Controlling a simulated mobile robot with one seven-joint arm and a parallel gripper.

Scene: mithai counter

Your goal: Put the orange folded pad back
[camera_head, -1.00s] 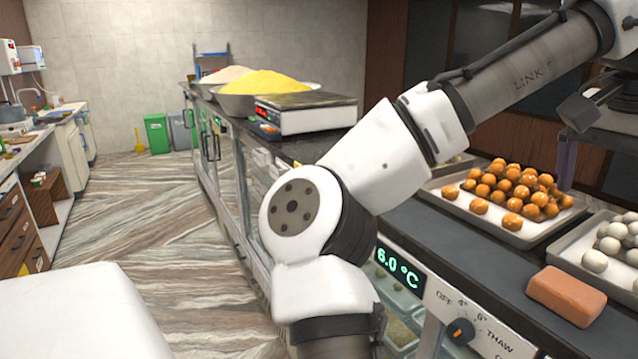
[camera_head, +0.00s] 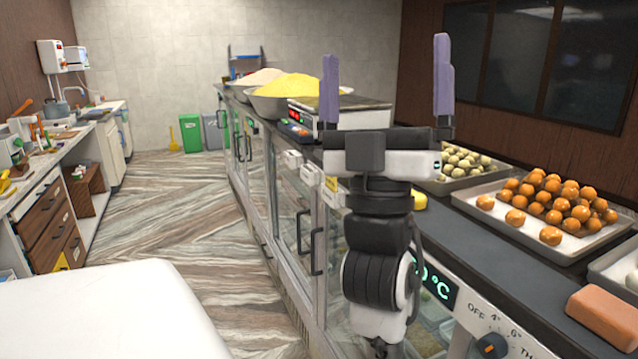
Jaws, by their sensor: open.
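The orange folded pad (camera_head: 603,318) looks like a flat, salmon-orange block with rounded edges. It lies on the dark counter top at the lower right, near the counter's front edge, in front of the trays. My gripper (camera_head: 386,75) is open and empty in the middle of the view, its two purple fingers wide apart and pointing up in the picture. The pad is well to the right of and below my gripper, with a clear gap between them.
A tray of orange sweets (camera_head: 458,207) stands behind the pad, with a tray of pale green balls (camera_head: 437,187) farther back. A scale (camera_head: 352,117) and a bowl of yellow powder (camera_head: 266,106) stand farther along. A control panel (camera_head: 480,318) fronts the counter. The striped floor (camera_head: 190,205) at left is clear.

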